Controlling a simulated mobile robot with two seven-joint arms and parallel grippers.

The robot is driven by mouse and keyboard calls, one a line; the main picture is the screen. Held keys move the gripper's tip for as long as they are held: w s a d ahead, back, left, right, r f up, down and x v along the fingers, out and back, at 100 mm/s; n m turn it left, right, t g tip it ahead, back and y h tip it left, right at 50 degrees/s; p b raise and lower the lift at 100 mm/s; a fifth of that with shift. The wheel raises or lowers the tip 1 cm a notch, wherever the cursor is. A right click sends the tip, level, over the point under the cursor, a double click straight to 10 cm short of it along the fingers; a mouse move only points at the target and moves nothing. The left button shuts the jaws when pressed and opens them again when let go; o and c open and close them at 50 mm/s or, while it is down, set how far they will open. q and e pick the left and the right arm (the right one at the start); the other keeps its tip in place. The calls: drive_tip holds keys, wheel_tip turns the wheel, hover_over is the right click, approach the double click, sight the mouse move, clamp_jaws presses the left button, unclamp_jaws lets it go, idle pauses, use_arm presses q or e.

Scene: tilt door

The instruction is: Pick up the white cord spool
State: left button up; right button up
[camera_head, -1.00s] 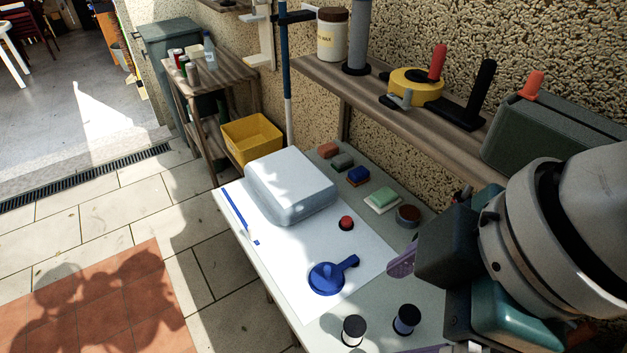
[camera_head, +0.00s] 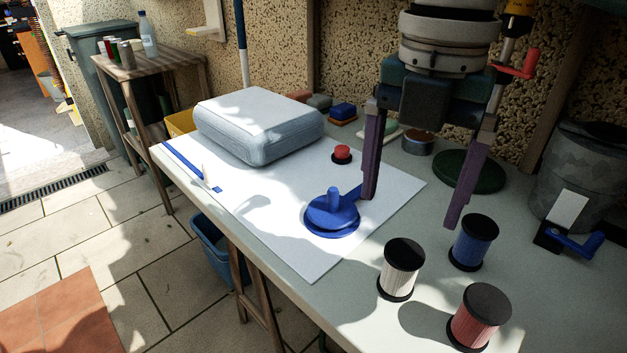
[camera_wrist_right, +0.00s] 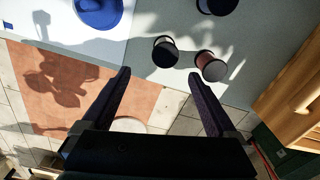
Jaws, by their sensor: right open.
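The white cord spool (camera_head: 401,272), with black end caps, stands upright on the grey table near its front edge. It also shows in the right wrist view (camera_wrist_right: 165,52), just beyond the fingertips. My right gripper (camera_head: 410,212) points down with its dark purple fingers spread wide and empty. It appears above and behind the white spool in the head view, apart from it. In the wrist view the gripper (camera_wrist_right: 159,75) has the spool ahead of the gap between its fingers. My left gripper is not in view.
A blue spool (camera_head: 473,243) and a red spool (camera_head: 480,316) stand close on the right. A blue round object with a handle (camera_head: 332,216) lies on the white sheet (camera_head: 270,235). A white-blue case (camera_head: 260,128) and a grey bucket (camera_head: 575,180) stand further off.

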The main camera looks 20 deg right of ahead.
sight(406, 250)
wheel_tip(406, 250, down, 4)
drive_tip(key=shift+s+d+f, duration=0.1)
drive_tip(key=shift+f, duration=0.1)
drive_tip(key=f, duration=0.2)
drive_tip(key=d+f+b, duration=0.1)
drive_tip(key=f, duration=0.1)
drive_tip(key=shift+s+f, duration=0.15)
drive_tip(key=shift+f, duration=0.15)
drive_tip(key=shift+f+b, duration=0.3)
drive_tip(key=shift+f, duration=0.05)
drive_tip(key=c, duration=1.4)
drive_tip(key=shift+r, duration=0.2)
drive_tip(key=shift+c, duration=0.2)
